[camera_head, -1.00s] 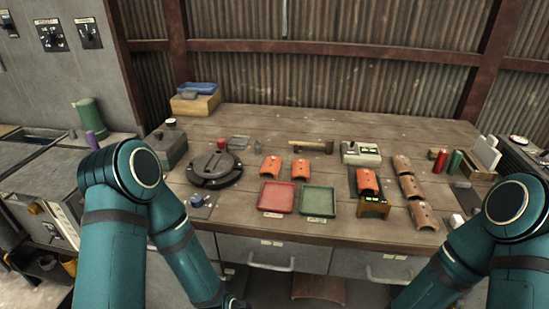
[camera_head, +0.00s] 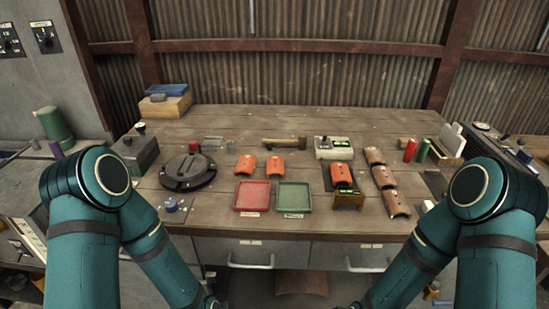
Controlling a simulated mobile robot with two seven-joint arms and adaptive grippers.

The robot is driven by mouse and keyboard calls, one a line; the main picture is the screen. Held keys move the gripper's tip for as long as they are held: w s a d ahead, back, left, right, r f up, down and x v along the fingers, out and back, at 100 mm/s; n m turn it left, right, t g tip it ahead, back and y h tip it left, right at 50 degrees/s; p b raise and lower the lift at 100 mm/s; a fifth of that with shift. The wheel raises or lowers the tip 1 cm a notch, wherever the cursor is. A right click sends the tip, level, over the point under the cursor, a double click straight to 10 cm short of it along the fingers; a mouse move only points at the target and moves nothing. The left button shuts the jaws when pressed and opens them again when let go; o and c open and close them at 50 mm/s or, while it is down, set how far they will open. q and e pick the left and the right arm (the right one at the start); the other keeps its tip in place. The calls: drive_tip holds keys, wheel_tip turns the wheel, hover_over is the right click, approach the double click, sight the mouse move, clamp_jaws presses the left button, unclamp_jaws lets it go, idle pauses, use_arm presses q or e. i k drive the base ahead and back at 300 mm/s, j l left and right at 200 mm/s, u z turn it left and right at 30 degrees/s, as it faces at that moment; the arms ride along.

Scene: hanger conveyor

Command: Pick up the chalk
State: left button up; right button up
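I cannot make out the chalk for certain. A small white piece (camera_head: 427,206) lies at the right front of the workbench (camera_head: 290,218), partly behind my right arm, and is too small to identify. My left arm comes down at the left and my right arm at the right, both in front of the bench. Both arms run out at the bottom edge of the picture, so neither gripper can be seen clearly.
A red tray (camera_head: 252,210) and a green tray (camera_head: 293,211) lie at the front. Orange curved pieces (camera_head: 275,166), a dark round device (camera_head: 187,172), a hammer (camera_head: 284,143) and red and green cylinders (camera_head: 416,150) stand around. The back middle has free room.

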sight(427, 205)
drive_tip(key=z, duration=1.1)
